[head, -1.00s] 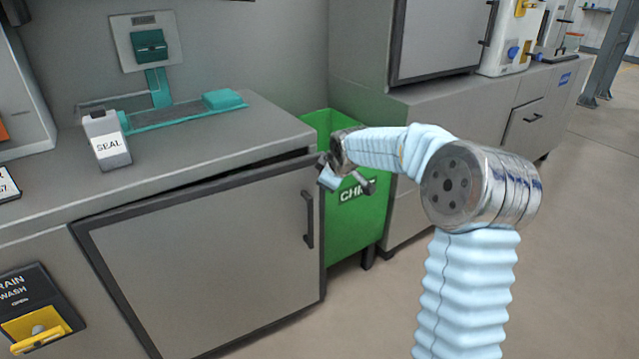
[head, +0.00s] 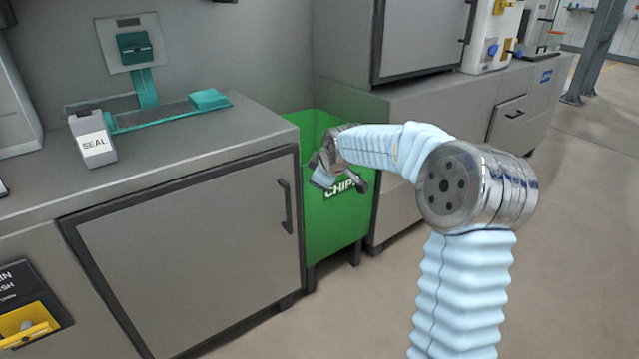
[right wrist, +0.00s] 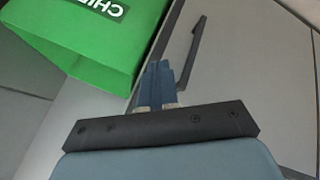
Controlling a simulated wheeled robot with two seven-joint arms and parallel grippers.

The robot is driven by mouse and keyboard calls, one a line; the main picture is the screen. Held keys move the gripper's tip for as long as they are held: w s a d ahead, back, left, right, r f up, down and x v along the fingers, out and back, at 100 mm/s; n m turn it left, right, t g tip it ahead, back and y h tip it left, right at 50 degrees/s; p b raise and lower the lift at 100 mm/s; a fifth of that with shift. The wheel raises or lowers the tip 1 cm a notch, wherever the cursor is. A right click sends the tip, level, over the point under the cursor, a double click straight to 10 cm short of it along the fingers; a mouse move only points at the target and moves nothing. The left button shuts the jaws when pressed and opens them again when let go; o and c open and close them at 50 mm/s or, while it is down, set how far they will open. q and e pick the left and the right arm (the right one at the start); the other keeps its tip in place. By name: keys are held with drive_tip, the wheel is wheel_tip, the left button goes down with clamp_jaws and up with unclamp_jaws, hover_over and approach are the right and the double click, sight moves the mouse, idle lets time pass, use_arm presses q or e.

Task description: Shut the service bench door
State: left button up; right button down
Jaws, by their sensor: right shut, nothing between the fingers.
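The service bench door (head: 190,260) is a grey panel with a dark frame and a dark vertical handle (head: 286,206) near its right edge. In the head view it lies flush with the bench front (head: 35,238), with no gap seen along its top edge. My right gripper (head: 324,178) is just right of the door's upper right corner, in front of the green bin. In the right wrist view its blue fingers (right wrist: 160,84) are together and empty, near the door's dark edge, with the handle (right wrist: 188,58) beyond. I cannot tell if they touch the door. My left gripper is out of view.
The green chip bin (head: 335,225) stands right of the bench and also shows in the right wrist view (right wrist: 90,35). The floor at right is clear.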

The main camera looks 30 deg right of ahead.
drive_tip(key=s+d+r, duration=0.3)
drive_tip(key=r, duration=0.4)
drive_tip(key=shift+s+d+r, duration=0.15)
drive_tip(key=shift+s+d, duration=0.2)
drive_tip(key=s+a+f+m+g+y, duration=0.1)
drive_tip(key=a+f, duration=0.5)
drive_tip(key=f, duration=0.4)
drive_tip(key=a+f+m+g+y, duration=0.1)
drive_tip(key=a+f, duration=0.5)
drive_tip(key=f, duration=0.3)
drive_tip(key=s+a+f+m+g+y, duration=0.1)
drive_tip(key=a+f+y, duration=0.1)
drive_tip(key=a+f, duration=0.65)
drive_tip(key=s+a+f+m+g, duration=0.1)
drive_tip(key=s+a+f, duration=0.3)
drive_tip(key=s+f, duration=0.2)
drive_tip(key=s+a+f+m+g+y, duration=0.1)
drive_tip(key=s+a+f+m, duration=0.1)
drive_tip(key=s+a+f, duration=0.3)
drive_tip(key=s+a+f+m+g, duration=0.1)
drive_tip(key=s+a+f+m, duration=0.1)
drive_tip(key=s+a+f, duration=0.2)
drive_tip(key=s+f, duration=0.3)
drive_tip(key=s, duration=0.5)
drive_tip(key=shift+s+a+g+y, duration=0.2)
drive_tip(key=shift+a+g+y, duration=0.1)
drive_tip(key=shift+a, duration=0.05)
